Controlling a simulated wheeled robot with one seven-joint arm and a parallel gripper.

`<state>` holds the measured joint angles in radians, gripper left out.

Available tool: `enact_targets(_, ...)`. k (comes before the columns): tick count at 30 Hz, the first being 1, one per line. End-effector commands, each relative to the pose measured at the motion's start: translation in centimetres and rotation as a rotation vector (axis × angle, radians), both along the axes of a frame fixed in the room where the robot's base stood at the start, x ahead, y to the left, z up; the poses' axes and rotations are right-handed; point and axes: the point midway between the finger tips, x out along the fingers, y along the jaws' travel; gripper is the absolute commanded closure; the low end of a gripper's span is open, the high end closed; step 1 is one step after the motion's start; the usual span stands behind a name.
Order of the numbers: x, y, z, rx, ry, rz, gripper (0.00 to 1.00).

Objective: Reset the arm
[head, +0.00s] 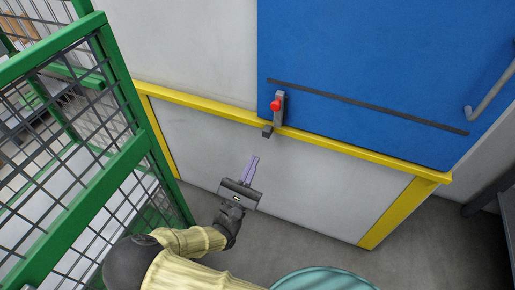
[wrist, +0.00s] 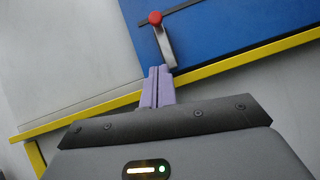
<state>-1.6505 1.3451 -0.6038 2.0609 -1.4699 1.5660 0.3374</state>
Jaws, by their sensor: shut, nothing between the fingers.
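My gripper (head: 253,163) is at the end of my yellow-sleeved arm, in the middle of the head view, in front of the white lower panel. Its two purple fingers are together with nothing between them. In the wrist view the gripper (wrist: 158,72) points toward a grey lever with a red knob (wrist: 155,18). In the head view this lever with its red knob (head: 275,105) sits above and to the right of the fingertips, apart from them. No held object shows.
A blue panel (head: 390,65) with a dark bar and a grey handle (head: 490,95) is at the upper right. A yellow frame (head: 340,145) borders the white panel. A green mesh cage (head: 80,150) stands close on the left. Grey floor (head: 420,245) is clear at lower right.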

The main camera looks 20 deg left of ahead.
Motion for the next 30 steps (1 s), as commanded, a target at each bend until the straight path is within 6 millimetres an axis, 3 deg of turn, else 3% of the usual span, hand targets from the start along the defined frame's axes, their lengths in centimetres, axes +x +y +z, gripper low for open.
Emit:
enact_targets(20,0.0,-0.6,-0.2,0.013,0.010,-0.024,1.00)
enact_targets(23,1.0,-2.9,-0.1,0.059,0.047,-0.109,1.00)
enact_targets(26,2.3,-7.0,-0.1,0.148,0.117,-0.261,1.00)
enact_targets(30,3.1,-14.2,-0.7,0.330,0.239,-0.523,1.00)
